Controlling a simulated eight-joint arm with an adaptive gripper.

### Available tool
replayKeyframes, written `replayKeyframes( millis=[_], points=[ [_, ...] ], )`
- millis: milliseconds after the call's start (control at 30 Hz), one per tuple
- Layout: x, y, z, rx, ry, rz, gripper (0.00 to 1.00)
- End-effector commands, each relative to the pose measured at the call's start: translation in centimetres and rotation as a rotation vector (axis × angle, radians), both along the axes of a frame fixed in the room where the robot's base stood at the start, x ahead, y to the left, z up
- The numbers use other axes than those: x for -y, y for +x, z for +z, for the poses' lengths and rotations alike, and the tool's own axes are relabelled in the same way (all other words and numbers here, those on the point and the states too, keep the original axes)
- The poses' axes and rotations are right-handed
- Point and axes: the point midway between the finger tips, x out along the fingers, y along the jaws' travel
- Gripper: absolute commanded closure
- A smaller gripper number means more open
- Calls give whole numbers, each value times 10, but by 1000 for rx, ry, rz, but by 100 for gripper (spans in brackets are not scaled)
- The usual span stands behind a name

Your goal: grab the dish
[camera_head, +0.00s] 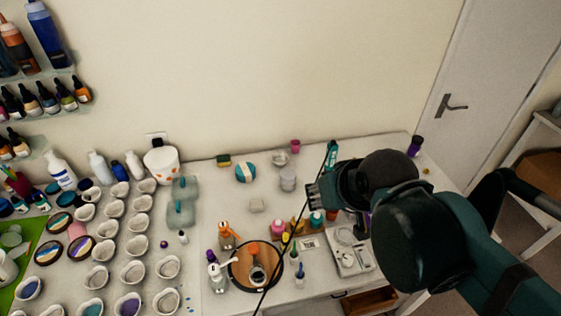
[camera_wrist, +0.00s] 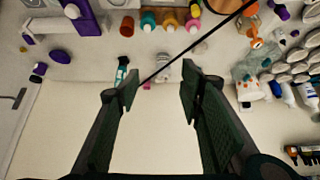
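Many small white dishes stand in rows on the left of the table; one of them (camera_head: 134,271) is in the head view. A small pale dish (camera_head: 280,158) also sits alone near the wall. I cannot tell which dish is meant. My gripper (camera_wrist: 160,75) is open and empty in the wrist view, its two dark fingers apart, with the wall behind. In the head view my gripper (camera_head: 316,190) is above the table's right half, well right of the dish rows. My arm hides part of the table's right end.
A round wooden board (camera_head: 240,279) with bottles stands at the front middle. Small coloured bottles (camera_head: 278,228) and a white scale (camera_head: 349,258) are below my gripper. A dark thin line crosses both views.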

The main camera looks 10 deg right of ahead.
Motion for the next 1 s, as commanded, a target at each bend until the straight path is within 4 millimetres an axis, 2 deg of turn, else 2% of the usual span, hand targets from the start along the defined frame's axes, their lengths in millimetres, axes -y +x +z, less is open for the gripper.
replayKeyframes(
  millis=[33,167,667,1000],
  points=[
    [0,0,0,0,0,0,55],
    [0,0,0,0,0,0,38],
    [0,4,2,-6,9,-12,38],
    [-1,35,16,-51,70,-102,38]
  ],
)
